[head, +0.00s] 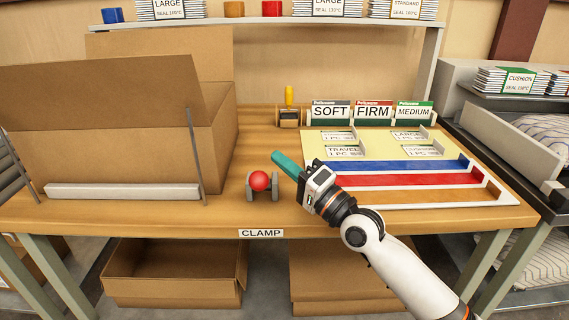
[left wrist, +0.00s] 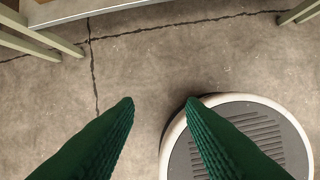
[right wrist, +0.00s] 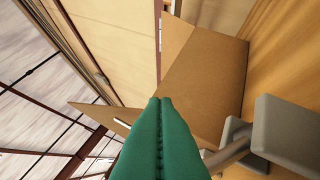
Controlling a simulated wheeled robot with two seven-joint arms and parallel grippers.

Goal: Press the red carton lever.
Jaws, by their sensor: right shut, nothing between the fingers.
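The red carton lever (head: 260,180) shows as a red ball knob between two grey brackets on the bench, behind the CLAMP label (head: 261,233). My right gripper (head: 276,155) is shut and empty, its green fingertips just behind and to the right of the knob, apart from it in the picture. In the right wrist view the shut fingers (right wrist: 160,100) point toward the cardboard carton (right wrist: 205,70), with a grey bracket (right wrist: 285,132) at the right; the red knob does not show there. My left gripper (left wrist: 158,102) is open and empty over the floor, outside the head view.
The large open carton (head: 200,135) stands left of the lever, behind a pale bar (head: 122,192) and thin grey posts. Right are the sorting board (head: 385,140) and SOFT, FIRM and MEDIUM cards (head: 373,112). A yellow-handled device (head: 289,110) stands behind. Bare bench surrounds the knob.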

